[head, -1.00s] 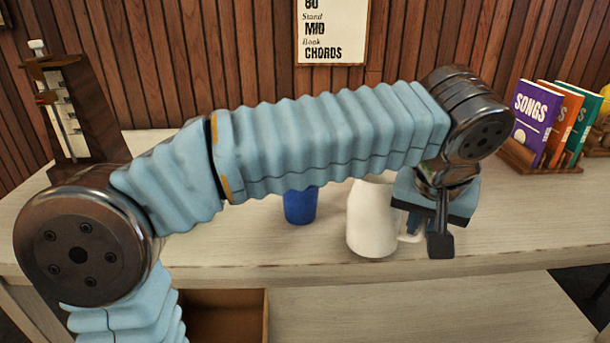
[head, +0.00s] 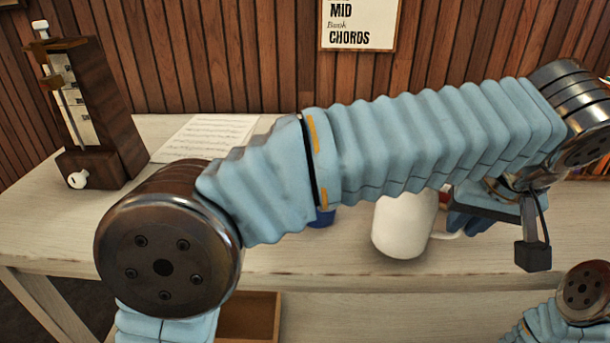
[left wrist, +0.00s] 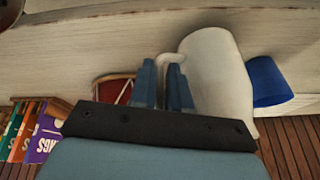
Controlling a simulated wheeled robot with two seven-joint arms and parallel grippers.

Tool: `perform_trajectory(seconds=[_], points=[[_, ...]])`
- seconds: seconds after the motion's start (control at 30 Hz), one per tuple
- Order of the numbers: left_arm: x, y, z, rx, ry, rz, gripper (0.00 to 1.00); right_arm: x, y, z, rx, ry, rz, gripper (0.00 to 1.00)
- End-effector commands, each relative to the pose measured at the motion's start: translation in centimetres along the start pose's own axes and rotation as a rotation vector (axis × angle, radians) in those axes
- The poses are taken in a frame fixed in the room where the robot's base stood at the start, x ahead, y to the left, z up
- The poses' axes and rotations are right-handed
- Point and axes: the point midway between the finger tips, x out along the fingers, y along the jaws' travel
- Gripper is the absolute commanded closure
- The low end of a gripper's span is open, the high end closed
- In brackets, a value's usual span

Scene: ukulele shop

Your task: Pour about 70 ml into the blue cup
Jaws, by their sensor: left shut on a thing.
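A white pitcher (head: 402,228) stands upright on the counter, its handle toward my left gripper. The blue cup (head: 322,217) is left of it, mostly hidden behind my left arm. In the left wrist view the blue cup (left wrist: 268,82) shows just beyond the pitcher (left wrist: 222,75). My left gripper (head: 468,222) is at the handle side. In the left wrist view its two blue fingers (left wrist: 164,80) are shut on the pitcher's handle, one on each side. The inside of cup and pitcher is hidden. My right gripper is out of view.
A wooden metronome (head: 95,115) and sheet music (head: 205,137) are at the left of the counter (head: 60,215). In the left wrist view a red drum-like thing (left wrist: 113,88) and a rack of songbooks (left wrist: 38,135) lie beyond the gripper. An open box (head: 250,315) is below the counter.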

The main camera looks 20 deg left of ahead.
Motion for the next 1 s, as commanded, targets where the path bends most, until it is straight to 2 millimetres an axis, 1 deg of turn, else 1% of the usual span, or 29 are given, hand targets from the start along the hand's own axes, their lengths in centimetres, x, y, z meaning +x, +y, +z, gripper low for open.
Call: perform_trajectory(seconds=[0.23, 0.47, 0.67, 1.0], points=[[-0.2, -0.2, -0.1, -0.008, -0.001, 0.011, 1.0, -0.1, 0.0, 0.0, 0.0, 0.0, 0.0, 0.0], [-0.9, -0.8, -0.6, -0.039, -0.018, 0.078, 1.0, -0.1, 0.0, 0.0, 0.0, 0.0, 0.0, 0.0], [-2.0, -1.8, -1.3, -0.084, -0.045, 0.182, 1.0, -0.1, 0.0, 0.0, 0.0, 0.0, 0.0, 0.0], [-3.5, -3.9, -2.4, -0.165, -0.095, 0.381, 1.0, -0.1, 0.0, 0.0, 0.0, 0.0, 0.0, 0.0]])
